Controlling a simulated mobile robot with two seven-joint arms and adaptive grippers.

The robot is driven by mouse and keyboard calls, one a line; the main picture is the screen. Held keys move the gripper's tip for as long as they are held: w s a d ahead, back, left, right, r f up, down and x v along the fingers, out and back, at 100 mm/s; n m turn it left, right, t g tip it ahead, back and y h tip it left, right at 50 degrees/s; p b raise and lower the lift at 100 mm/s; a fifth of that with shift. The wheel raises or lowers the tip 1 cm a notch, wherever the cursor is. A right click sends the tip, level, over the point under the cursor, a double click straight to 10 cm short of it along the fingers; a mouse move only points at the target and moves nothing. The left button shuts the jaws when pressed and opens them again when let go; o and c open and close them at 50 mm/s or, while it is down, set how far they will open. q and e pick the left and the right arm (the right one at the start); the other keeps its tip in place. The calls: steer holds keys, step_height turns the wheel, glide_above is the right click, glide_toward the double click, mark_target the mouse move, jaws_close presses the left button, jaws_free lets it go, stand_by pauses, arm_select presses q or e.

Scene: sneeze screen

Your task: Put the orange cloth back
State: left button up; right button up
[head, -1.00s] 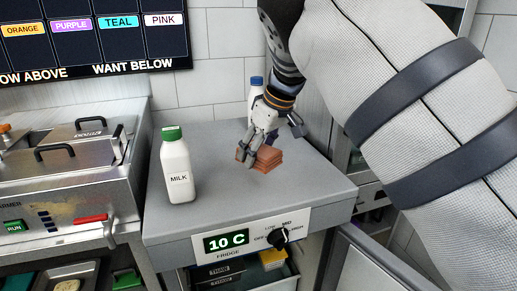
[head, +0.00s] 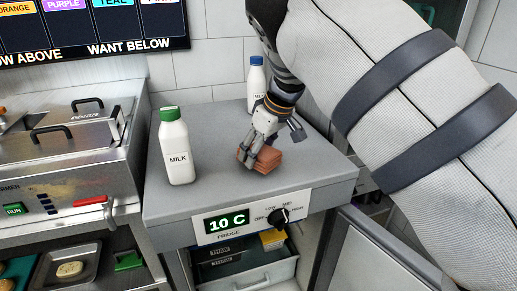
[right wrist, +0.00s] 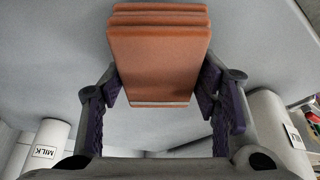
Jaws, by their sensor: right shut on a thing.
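The orange cloth (head: 266,161) is a folded, layered stack above the grey fridge top (head: 215,193), right of the green-capped milk bottle. It fills the upper middle of the right wrist view (right wrist: 157,65). My right gripper (head: 254,157) is shut on the cloth, with its purple-padded fingers on both sides of it. I cannot tell whether the cloth touches the fridge top or hangs just above it. My left gripper is not in view.
A green-capped milk bottle (head: 176,150) stands left of the cloth; a blue-capped bottle (head: 257,80) stands behind. The fridge's drawer (head: 248,274) shows below the control panel (head: 240,222). A warmer (head: 62,150) is at left. The fridge top's front left is clear.

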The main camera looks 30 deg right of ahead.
steer(key=shift+f, duration=0.65)
steer(key=o, duration=1.1)
steer(key=v, duration=1.2)
